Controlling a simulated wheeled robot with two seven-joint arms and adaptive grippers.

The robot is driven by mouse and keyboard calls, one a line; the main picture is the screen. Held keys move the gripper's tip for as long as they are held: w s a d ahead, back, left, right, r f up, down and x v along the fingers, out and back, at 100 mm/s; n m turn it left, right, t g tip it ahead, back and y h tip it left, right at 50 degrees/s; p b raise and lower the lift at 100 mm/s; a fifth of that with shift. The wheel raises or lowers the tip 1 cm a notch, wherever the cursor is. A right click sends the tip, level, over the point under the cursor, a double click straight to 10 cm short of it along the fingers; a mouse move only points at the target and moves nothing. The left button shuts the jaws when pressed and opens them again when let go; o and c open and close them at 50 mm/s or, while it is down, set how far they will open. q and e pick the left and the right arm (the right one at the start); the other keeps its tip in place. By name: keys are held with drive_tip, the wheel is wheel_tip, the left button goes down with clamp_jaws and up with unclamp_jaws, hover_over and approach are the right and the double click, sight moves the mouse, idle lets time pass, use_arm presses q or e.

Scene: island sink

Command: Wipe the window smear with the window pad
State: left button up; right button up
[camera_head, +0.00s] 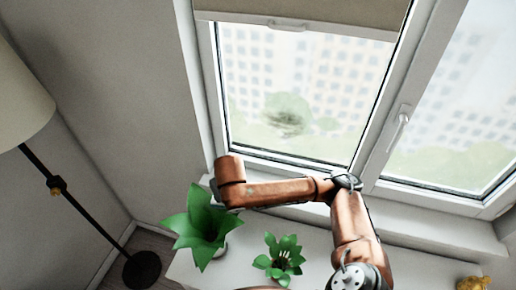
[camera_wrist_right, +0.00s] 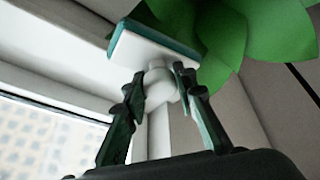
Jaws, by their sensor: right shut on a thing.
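The window pad (camera_wrist_right: 150,48) shows in the right wrist view as a flat white block with a teal edge and a rounded white grip. My right gripper (camera_wrist_right: 160,88) is shut on that grip, with a dark finger on either side. In the head view my copper right arm crosses below the window and ends at the left, by the large plant; the gripper and pad are hidden there. The window smear (camera_head: 287,122) looks like a dark grey-green smudge low on the left pane, above and right of the arm's end. My left gripper is not in view.
A large green plant (camera_head: 199,226) and a smaller one (camera_head: 279,256) stand on the white surface below the window. A floor lamp (camera_head: 22,95) is at the left. The right pane has a handle (camera_head: 399,125). A blind (camera_head: 310,12) covers the left pane's top.

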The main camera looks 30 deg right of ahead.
drive_tip(key=w+d+r+n+t+h+p, duration=0.2)
drive_tip(key=w+d+r+n+h+p, duration=0.15)
drive_tip(key=w, duration=0.45)
drive_tip(key=s+d+r+n+t+h+p, duration=0.4)
drive_tip(key=d+r+n+t, duration=0.2)
drive_tip(key=d+n+t, duration=0.3)
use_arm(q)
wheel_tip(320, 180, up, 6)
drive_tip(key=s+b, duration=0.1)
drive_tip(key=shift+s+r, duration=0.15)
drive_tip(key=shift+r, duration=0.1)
use_arm(e)
drive_tip(key=w+d, duration=0.4)
drive_tip(key=shift+d, duration=0.25)
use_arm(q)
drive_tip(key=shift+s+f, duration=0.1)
use_arm(e)
drive_tip(key=shift+w+d+r+m, duration=0.1)
drive_tip(key=shift+w+d+m, duration=0.15)
drive_tip(key=shift+w+d, duration=0.4)
idle(0.5)
drive_tip(key=shift+s+d, duration=0.1)
